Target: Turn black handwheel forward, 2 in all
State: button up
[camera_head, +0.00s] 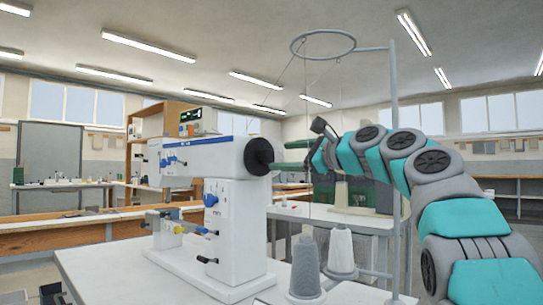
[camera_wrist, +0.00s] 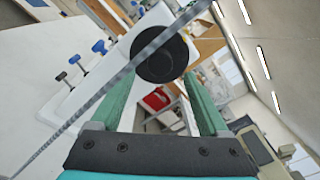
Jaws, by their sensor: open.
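The black handwheel (camera_head: 259,156) is a round disc on the right end of the white machine's (camera_head: 205,158) upper arm. In the wrist view the handwheel (camera_wrist: 160,54) lies straight ahead, at and just beyond my fingertips. My gripper (camera_head: 281,155) is open beside it on the right, with its two green fingers pointing at the wheel. In the wrist view the fingers (camera_wrist: 160,75) stand apart on either side of the wheel's near edge, with nothing held between them. I cannot tell whether either fingertip touches the wheel.
A grey thread stand with a ring (camera_head: 323,44) and pole rises near my arm. A thin grey rod (camera_wrist: 110,85) crosses the wrist view.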

aim_at(269, 156)
jog(key=shift+p+x, duration=0.5)
jog(key=shift+x, duration=1.7)
grip_shut()
